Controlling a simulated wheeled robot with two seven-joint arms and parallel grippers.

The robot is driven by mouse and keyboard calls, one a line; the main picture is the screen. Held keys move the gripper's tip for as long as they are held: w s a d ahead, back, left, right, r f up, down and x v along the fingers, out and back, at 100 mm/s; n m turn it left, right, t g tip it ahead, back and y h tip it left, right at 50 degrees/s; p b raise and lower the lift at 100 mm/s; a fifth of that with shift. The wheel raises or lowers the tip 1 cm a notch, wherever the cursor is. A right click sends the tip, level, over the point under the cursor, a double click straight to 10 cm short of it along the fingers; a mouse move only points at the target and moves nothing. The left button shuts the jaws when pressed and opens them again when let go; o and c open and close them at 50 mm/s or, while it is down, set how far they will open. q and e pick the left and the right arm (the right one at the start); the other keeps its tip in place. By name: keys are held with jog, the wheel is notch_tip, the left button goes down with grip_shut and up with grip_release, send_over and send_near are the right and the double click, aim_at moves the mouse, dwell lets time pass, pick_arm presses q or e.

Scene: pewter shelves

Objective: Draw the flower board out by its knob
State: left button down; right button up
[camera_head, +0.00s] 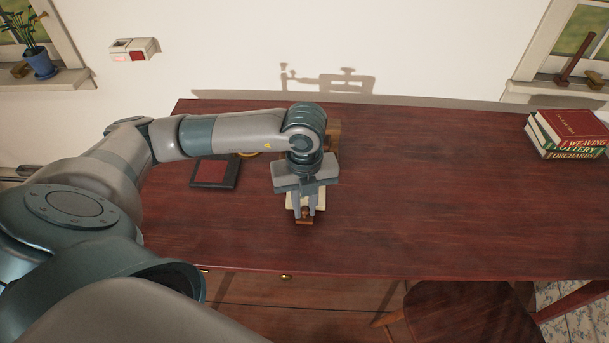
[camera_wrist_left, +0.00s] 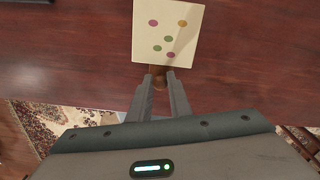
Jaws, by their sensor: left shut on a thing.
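The flower board is a cream panel with several coloured dots, seen in the left wrist view (camera_wrist_left: 168,38). In the head view only parts of the board (camera_head: 321,200) show around my gripper, and the rest is hidden. Its small brown knob (camera_wrist_left: 159,82) is at the board's near edge, between my fingers. My left gripper (camera_head: 304,212) points down over the desk and is shut on the knob; its fingertips also show in the left wrist view (camera_wrist_left: 160,76). My right gripper is not in view.
The dark red desk (camera_head: 430,190) is wide and clear to the right. A dark box with a red top (camera_head: 214,171) lies left of my gripper. A wooden piece (camera_head: 333,132) stands partly hidden behind my wrist. Stacked books (camera_head: 568,130) sit far right. A chair (camera_head: 460,312) is at front right.

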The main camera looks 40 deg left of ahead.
pick_arm(q)
jog(key=shift+s+d, duration=0.1)
jog(key=shift+s+d+r+p, duration=0.1)
jog(key=shift+s+d+p, duration=0.2)
jog(key=shift+s+d, duration=1.05)
jog(key=shift+s+d+f+p, duration=0.1)
jog(key=shift+s+d+p, duration=0.4)
jog(key=shift+s, duration=1.5)
jog(key=shift+s+d+r+p, duration=0.1)
jog(key=shift+s+d, duration=1.1)
jog(key=shift+s, duration=0.45)
jog(key=shift+r, duration=0.1)
jog(key=shift+r+p, duration=2.75)
jog(key=shift+r, duration=0.2)
jog(key=shift+w+m, duration=0.1)
jog(key=shift+m, duration=0.2)
